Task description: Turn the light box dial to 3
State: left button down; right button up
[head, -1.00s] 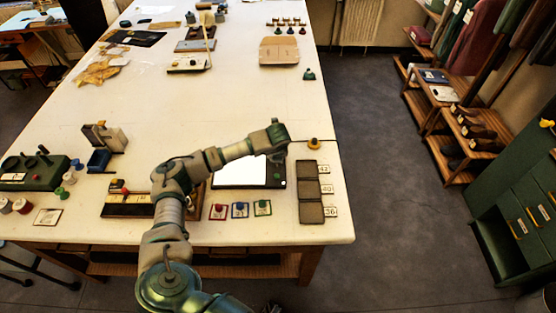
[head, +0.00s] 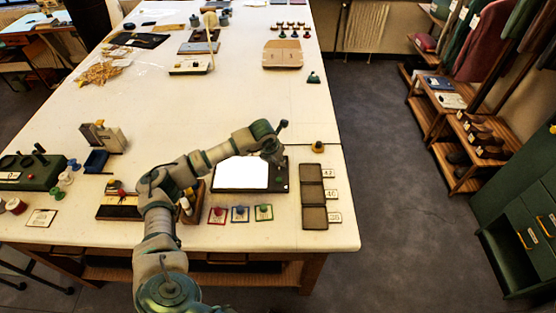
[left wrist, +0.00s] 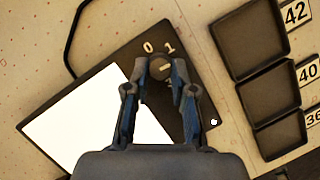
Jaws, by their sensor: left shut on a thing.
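The light box (head: 250,189) is a flat dark frame with a glowing white panel, lying on the table right of my arm. In the left wrist view, the light box (left wrist: 198,92) carries a round dark dial (left wrist: 160,69) with a pale mark, near its upper corner. White numerals 0 and 1 show beyond the dial; another numeral is partly hidden by a finger. My left gripper (left wrist: 160,82) is shut on the dial, one finger on each side. In the head view, the left gripper (head: 276,160) covers the dial. My right gripper is not in view.
Three dark trays (head: 313,195) with number cards stand right of the light box. Three small coloured-edge cards (head: 240,214) lie in front of it. The table behind the box is mostly clear.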

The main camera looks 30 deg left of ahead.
pick_arm(q)
jog(key=shift+w+a+m, duration=0.1)
jog(key=shift+m, duration=0.4)
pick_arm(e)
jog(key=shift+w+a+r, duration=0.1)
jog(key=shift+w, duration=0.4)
pick_arm(q)
jog(key=shift+m+h, duration=0.3)
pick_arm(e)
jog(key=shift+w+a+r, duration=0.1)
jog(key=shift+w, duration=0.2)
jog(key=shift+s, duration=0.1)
pick_arm(q)
jog(key=shift+b, duration=0.3)
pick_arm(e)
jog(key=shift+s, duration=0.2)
pick_arm(q)
jog(key=shift+m, duration=0.6)
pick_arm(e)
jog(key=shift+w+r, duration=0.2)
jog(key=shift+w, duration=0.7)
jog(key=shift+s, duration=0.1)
pick_arm(q)
jog(key=shift+h, duration=0.3)
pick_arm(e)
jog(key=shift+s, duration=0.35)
